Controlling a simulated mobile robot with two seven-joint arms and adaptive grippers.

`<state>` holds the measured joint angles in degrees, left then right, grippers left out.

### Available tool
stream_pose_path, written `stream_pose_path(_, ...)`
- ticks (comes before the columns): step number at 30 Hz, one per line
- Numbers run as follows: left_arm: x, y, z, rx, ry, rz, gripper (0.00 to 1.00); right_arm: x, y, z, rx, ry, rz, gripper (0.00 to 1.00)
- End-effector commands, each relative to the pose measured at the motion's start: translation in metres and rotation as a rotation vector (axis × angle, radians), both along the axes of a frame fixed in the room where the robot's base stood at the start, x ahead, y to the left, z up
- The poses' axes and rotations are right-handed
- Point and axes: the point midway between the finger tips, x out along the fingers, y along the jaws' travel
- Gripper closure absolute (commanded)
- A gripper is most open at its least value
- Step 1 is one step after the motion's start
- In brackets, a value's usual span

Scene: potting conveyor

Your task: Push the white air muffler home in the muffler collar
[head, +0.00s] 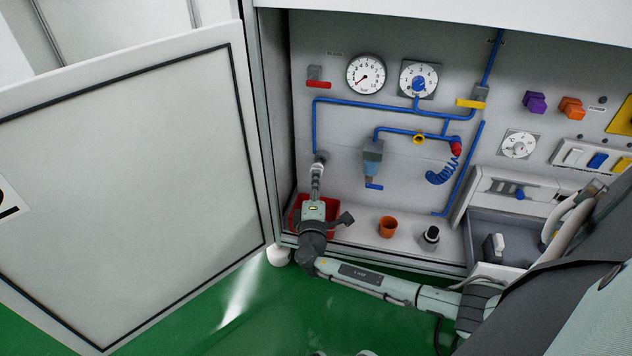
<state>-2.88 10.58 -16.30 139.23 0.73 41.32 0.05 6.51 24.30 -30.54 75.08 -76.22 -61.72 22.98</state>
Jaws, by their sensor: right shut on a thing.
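My right gripper (316,178) reaches up from below at the left of the open cabinet. Its fingers are closed at the lower end of the left blue pipe. A small pale grey-white piece (321,157) shows at the fingertips, directly under the pipe end. It looks like the white air muffler at its collar, but the two are too small to tell apart. The fingers hide most of the held part, so how deep it sits cannot be told. My left gripper is not in view.
A red bin (296,213) stands behind my right wrist. A blue filter bowl (373,160) hangs right of the gripper. The open door (130,190) bounds the left.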

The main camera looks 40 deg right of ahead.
Motion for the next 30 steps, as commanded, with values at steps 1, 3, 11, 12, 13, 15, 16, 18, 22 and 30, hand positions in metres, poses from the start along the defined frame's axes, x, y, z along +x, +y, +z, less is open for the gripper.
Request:
stream_pose_path(1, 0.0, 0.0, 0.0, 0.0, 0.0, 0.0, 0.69, 0.0, 0.0, 0.0, 0.0, 0.0, 0.0, 1.0)
stream_pose_path(3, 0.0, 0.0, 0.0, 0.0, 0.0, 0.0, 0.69, 0.0, 0.0, 0.0, -0.001, -0.001, 0.0, 1.0)
stream_pose_path(11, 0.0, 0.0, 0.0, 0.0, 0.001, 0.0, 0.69, 0.001, -0.001, 0.001, -0.001, -0.001, 0.0, 1.0)
stream_pose_path(12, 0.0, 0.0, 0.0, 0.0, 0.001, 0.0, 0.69, 0.001, -0.002, 0.0, -0.001, -0.001, 0.0, 1.0)
stream_pose_path(13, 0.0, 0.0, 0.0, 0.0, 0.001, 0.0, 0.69, 0.002, -0.002, 0.0, -0.001, -0.001, 0.0, 1.0)
stream_pose_path(15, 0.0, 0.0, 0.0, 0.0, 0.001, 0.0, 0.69, 0.003, -0.003, 0.0, -0.001, -0.001, 0.0, 1.0)
stream_pose_path(16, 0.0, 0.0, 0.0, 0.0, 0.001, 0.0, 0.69, 0.003, -0.004, 0.0, -0.001, -0.001, 0.0, 1.0)
stream_pose_path(18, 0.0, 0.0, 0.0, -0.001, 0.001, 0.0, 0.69, 0.005, -0.005, 0.0, -0.001, -0.001, 0.0, 1.0)
stream_pose_path(22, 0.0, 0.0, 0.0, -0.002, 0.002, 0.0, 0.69, 0.007, -0.008, 0.001, -0.001, -0.001, 0.0, 1.0)
stream_pose_path(30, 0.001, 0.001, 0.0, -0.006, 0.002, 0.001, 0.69, 0.011, -0.013, 0.001, -0.001, -0.002, -0.001, 1.0)
